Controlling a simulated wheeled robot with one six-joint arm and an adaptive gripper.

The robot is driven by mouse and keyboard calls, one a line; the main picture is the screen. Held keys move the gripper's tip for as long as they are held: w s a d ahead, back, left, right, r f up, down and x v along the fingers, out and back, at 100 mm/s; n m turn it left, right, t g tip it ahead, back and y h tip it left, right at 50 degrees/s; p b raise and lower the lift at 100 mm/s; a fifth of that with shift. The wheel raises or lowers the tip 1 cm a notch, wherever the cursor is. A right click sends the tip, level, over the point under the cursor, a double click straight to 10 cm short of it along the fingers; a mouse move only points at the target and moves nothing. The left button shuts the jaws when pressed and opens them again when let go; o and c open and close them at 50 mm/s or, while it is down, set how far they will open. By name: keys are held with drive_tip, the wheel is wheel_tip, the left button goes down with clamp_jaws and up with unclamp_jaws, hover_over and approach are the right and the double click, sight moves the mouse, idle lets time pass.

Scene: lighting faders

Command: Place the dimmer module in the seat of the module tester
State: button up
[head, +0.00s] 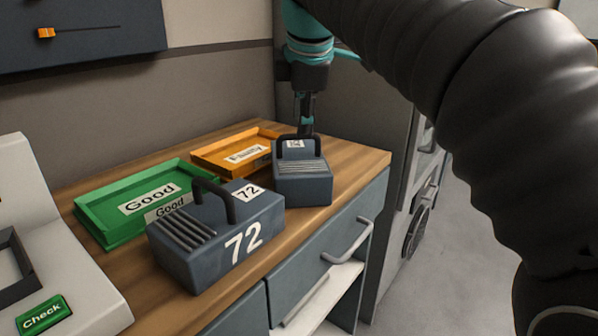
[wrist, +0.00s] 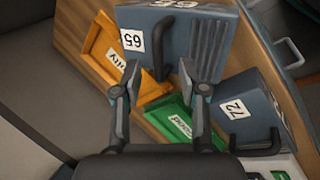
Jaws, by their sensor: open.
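Two dark blue-grey dimmer modules with black handles stand on the wooden bench. The one marked 72 (head: 225,240) is nearer; it also shows in the wrist view (wrist: 262,105). The one marked 65 (wrist: 200,40) stands farther back, seen in the head view (head: 302,184). My gripper (head: 305,127) is above and behind module 65. In the wrist view my gripper (wrist: 168,84) is open, with the black handle of module 65 appearing between its fingers; contact cannot be told. The pale module tester (head: 75,265) is at the left, with a dark-framed empty seat (head: 22,285), partly cut off.
A green Good tray (head: 95,218) and an orange Faulty tray (head: 205,165) lie along the back of the bench. A green Check button (head: 43,315) is on the tester. Drawers with handles (head: 345,245) are below. A wall panel with an orange fader (head: 47,33) hangs above.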

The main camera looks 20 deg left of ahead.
sight(298, 159)
drive_tip(key=x, duration=0.3)
drive_tip(key=b+x, duration=0.1)
drive_tip(key=x, duration=0.1)
drive_tip(key=shift+a, duration=0.3)
clamp_jaws()
drive_tip(key=shift+r, duration=0.1)
